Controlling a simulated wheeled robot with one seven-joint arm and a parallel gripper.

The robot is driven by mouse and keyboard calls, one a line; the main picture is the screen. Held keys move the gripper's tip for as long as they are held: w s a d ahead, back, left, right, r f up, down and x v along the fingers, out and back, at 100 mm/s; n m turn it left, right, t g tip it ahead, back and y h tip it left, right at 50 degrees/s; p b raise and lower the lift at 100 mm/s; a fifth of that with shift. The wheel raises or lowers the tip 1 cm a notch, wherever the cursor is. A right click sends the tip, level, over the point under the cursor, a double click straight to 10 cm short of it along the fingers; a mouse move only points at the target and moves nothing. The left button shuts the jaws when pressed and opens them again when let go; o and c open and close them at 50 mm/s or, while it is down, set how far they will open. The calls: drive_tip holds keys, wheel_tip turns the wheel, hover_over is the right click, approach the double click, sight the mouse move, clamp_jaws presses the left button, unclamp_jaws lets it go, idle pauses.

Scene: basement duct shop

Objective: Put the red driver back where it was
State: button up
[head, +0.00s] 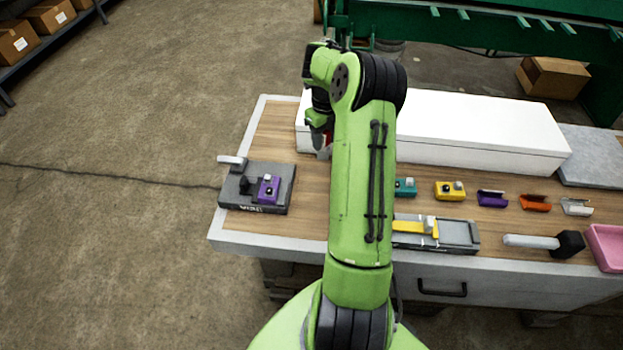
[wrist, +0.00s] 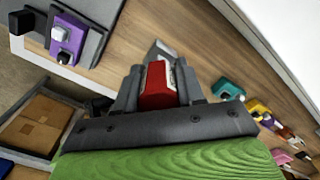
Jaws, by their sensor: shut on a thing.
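The red driver (wrist: 156,86) is between the two fingers of my gripper (wrist: 158,88) in the wrist view, with a pale part on its side. A grey shape shows just beyond it. In the head view only a small red patch of the driver (head: 327,143) shows beside my gripper (head: 321,142), in front of the white box; my arm hides the rest. My gripper is shut on the driver, over the wooden bench top. Whether the driver touches the bench cannot be told.
A dark fixture (head: 282,202) with a purple block (head: 268,189) stands at the bench's left end. A long white box (head: 470,132) lines the back. Teal (head: 405,188) and yellow (head: 449,191) blocks, several clips, a grey-yellow fixture (head: 455,235), a mallet (head: 567,245) and a pink tray (head: 606,248) lie right.

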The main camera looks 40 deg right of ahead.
drive_tip(key=f, duration=1)
drive_tip(key=shift+w+f+b, duration=0.3)
drive_tip(key=shift+w+f, duration=0.05)
drive_tip(key=shift+f, duration=0.1)
drive_tip(key=o, duration=1)
drive_tip(key=shift+o, duration=0.2)
